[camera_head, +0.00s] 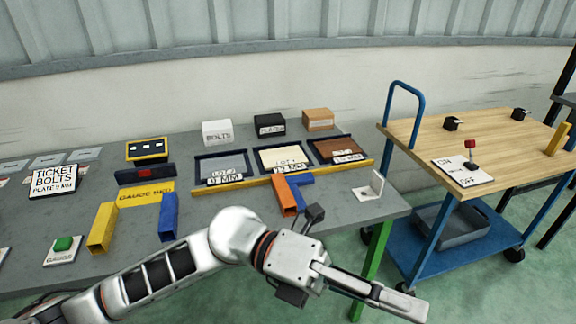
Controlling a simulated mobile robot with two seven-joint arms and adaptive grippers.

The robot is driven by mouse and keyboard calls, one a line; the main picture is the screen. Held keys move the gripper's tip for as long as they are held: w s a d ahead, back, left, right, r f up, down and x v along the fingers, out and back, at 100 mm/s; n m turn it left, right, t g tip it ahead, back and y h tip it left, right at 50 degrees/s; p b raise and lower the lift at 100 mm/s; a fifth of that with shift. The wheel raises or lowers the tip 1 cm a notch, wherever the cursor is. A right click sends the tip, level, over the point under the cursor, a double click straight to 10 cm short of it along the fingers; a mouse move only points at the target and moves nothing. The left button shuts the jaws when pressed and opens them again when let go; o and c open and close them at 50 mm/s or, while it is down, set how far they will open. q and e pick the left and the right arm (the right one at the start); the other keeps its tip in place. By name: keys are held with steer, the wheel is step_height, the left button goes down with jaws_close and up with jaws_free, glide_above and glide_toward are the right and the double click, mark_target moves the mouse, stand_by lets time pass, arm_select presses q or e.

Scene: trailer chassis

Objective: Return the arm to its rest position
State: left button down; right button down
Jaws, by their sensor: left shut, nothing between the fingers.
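My left arm comes in from the lower left and stretches right across the front of the grey table (375,208). My left gripper (418,308) is shut and empty. It points right and slightly down, past the table's front right corner, over the green floor. No object touches it. My right gripper does not show.
Trays marked as lots (222,168), a yellow gauge piece (103,228), blue and orange blocks (287,196) and a white bracket (370,188) stand on the table close behind the arm. A wooden-topped blue cart (430,140) stands right. Floor between them is clear.

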arm_select(q)
steer(key=w+a+r+n+t+h, duration=0.2)
steer(key=w+a+n+t+h, duration=0.2)
steer(key=w+n+t+h, duration=0.7)
steer(key=w+a+f+n+t+y, duration=0.55)
steer(key=f+n+t+y, duration=0.2)
steer(key=n, duration=0.35)
steer(key=w+a+f+n+t+y, duration=0.4)
steer(key=a+f+n+t+y, duration=0.3)
steer(key=n, duration=0.3)
steer(key=s+a+f+n+y+p, duration=0.1)
steer(key=a+f+n+y, duration=0.25)
steer(key=f, duration=0.35)
steer(key=s+a+f+n+y, duration=0.1)
steer(key=a+f+n+y, duration=0.25)
steer(key=f, duration=0.45)
steer(key=s+a+f+n+g+y, duration=0.1)
steer(key=s+a+f+g, duration=0.2)
steer(key=s+a+f, duration=0.2)
steer(key=s+a+f+n+g+y, duration=0.2)
steer(key=s+a+f, duration=0.3)
steer(key=s+f, duration=0.3)
step_height(320, 180, down, 3)
steer(key=shift+s+a+r+n+g, duration=0.1)
steer(key=shift+s+a+n+g, duration=0.15)
steer(key=shift+g, duration=0.2)
